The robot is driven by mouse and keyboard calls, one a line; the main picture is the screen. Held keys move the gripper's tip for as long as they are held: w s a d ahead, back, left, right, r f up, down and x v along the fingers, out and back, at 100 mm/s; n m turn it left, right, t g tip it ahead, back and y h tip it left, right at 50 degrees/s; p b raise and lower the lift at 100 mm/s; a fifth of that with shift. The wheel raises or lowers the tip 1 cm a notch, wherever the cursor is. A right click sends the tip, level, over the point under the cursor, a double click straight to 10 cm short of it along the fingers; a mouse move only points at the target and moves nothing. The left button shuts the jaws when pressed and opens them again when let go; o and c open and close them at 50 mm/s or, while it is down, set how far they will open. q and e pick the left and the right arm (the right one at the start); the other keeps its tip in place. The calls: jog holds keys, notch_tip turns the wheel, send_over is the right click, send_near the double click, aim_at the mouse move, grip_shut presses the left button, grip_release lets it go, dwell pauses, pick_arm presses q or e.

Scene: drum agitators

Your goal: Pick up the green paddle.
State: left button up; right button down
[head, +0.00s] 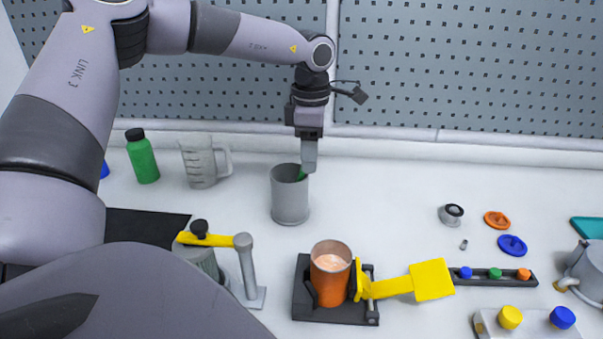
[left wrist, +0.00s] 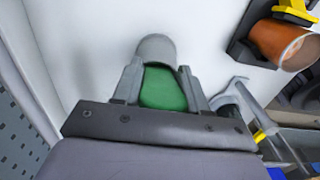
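The green paddle (head: 301,175) stands in a grey cup (head: 289,198). In the head view only a small bit of it shows at the rim. In the left wrist view the green paddle (left wrist: 163,90) lies between my two fingers, with the grey cup (left wrist: 155,48) beyond it. My left gripper (head: 308,168) points down at the cup's right rim. Its fingers (left wrist: 160,80) flank the green part closely, but I cannot tell whether they press on it. The paddle's lower part is hidden in the cup. My right gripper is not in view.
A measuring jug (head: 201,163) and a green bottle (head: 141,157) stand left of the cup. A pegboard wall (head: 470,60) closes the back.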

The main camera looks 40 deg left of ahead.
pick_arm(q)
jog(key=shift+r, duration=0.1)
notch_tip(320, 180, up, 17)
jog(key=shift+f, duration=0.2)
jog(key=s+d+f+t+h+p, duration=0.1)
jog(key=s+d, duration=0.5)
jog(key=d, duration=0.2)
jog(key=s+d+t+h+p, duration=0.1)
jog(key=s+d+h+p, duration=0.1)
jog(key=s+d, duration=0.55)
jog(key=b+x, duration=0.3)
jog(key=x, duration=0.1)
jog(key=a+b+x, duration=0.1)
jog(key=b+x, duration=0.3)
jog(key=s+a+b+x, duration=0.1)
jog(key=b+x, duration=0.2)
jog(key=x, duration=0.1)
jog(key=shift+w+f, duration=0.1)
jog(key=shift+f, duration=0.7)
